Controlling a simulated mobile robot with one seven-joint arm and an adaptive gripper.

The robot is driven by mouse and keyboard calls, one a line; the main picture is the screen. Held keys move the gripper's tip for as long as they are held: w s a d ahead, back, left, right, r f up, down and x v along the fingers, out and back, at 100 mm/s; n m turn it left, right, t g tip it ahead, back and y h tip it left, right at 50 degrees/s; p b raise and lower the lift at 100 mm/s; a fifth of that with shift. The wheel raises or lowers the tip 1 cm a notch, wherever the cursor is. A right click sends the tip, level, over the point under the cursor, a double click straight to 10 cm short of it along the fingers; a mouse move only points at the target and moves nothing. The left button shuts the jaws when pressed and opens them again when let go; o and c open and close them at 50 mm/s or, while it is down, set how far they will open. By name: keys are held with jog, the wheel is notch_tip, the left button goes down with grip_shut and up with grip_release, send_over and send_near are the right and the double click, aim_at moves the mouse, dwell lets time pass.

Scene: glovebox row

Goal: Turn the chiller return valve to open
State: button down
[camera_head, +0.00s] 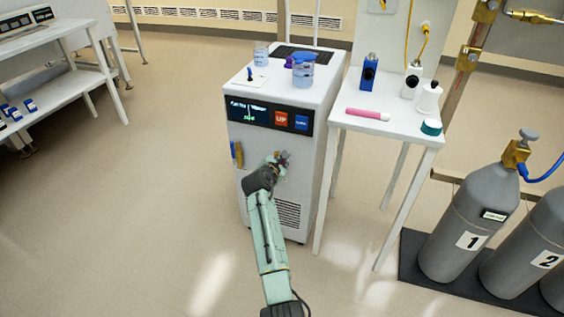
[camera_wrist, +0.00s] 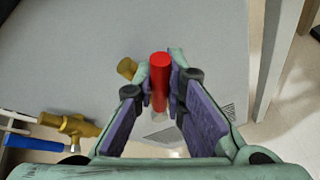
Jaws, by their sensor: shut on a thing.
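The chiller (camera_head: 262,172) is a white box with a dark display panel. My gripper (camera_head: 280,160) is at its front face, below the panel. In the wrist view my gripper (camera_wrist: 161,86) is shut on a red valve handle (camera_wrist: 160,75), which stands between the fingers. A brass fitting (camera_wrist: 127,68) shows just left of the handle. A second brass valve (camera_wrist: 76,125) with a blue handle (camera_wrist: 34,143) is at the left, and its blue handle also shows in the head view (camera_head: 233,151). I cannot read which valve is the return.
Beakers (camera_head: 303,72) stand on the chiller top. A white side table (camera_head: 375,124) with bottles and a pink item (camera_head: 367,114) is close on the right. Grey gas cylinders (camera_head: 470,232) stand further right. The floor to the left is clear.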

jog(key=c, duration=1.6)
grip_release()
jog(key=shift+c, duration=0.2)
